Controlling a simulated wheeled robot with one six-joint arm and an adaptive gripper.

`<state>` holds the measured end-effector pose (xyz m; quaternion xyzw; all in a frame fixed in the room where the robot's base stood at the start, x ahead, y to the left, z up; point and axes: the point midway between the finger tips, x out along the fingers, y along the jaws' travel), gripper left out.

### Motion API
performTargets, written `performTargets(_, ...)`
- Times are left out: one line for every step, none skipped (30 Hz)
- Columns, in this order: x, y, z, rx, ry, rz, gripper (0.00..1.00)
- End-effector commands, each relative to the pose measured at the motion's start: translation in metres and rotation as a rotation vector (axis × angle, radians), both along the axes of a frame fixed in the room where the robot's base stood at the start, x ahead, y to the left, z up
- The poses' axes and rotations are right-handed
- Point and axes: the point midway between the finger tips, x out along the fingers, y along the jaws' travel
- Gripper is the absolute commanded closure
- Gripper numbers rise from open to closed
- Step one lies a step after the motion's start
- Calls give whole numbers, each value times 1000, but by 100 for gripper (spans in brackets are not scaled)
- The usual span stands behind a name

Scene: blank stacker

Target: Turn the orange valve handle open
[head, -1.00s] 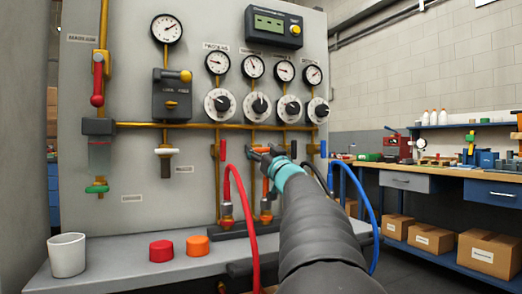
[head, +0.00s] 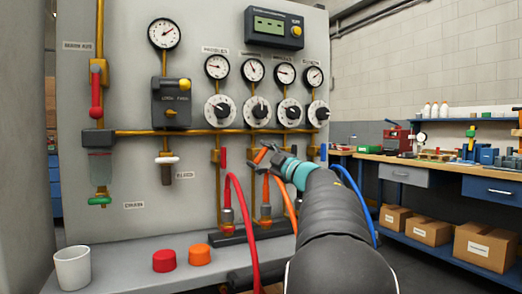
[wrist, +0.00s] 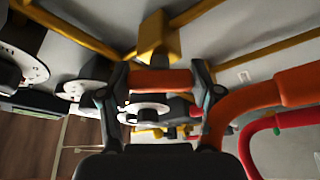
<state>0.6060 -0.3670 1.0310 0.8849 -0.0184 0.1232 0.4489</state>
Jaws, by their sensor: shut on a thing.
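The orange valve handle (head: 262,155) is on the panel's second vertical brass pipe from the left, below the long horizontal pipe. It looks slanted in the head view. My gripper (head: 270,153) is at this handle, reaching in from the lower right. In the wrist view the orange handle (wrist: 160,80) spans the gap between the two fingers of my gripper (wrist: 160,88), in front of the brass valve body (wrist: 155,42). The fingers are shut on it. In the head view my gripper partly hides the handle and its pipe.
A red handle (head: 223,157) is just left and a blue handle (head: 323,151) to the right. Red (head: 243,215), orange (head: 289,203) and blue (head: 359,198) hoses arch close to my arm. A white cup (head: 73,268) and red and orange caps sit on the ledge.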

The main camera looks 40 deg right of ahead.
Motion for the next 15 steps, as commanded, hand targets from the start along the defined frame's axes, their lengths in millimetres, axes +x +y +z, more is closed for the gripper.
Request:
performTargets(0,0,5,-45,10,0,71)
performTargets(0,0,5,-71,16,-1,71)
performTargets(0,0,5,-109,25,-1,71)
performTargets(0,0,5,-137,32,0,71)
performTargets(0,0,5,-164,38,0,71)
performTargets(0,0,4,-200,47,0,71)
performTargets(0,0,4,-227,54,0,71)
performTargets(0,0,4,-254,61,0,71)
performTargets(0,0,4,-288,69,0,71)
performTargets(0,0,4,-314,76,-1,71)
performTargets(0,0,4,-339,80,-1,71)
performTargets(0,0,3,-371,89,0,71)
performTargets(0,0,3,-393,94,0,71)
performTargets(0,0,3,-417,99,-1,71)
performTargets(0,0,3,-445,107,0,71)
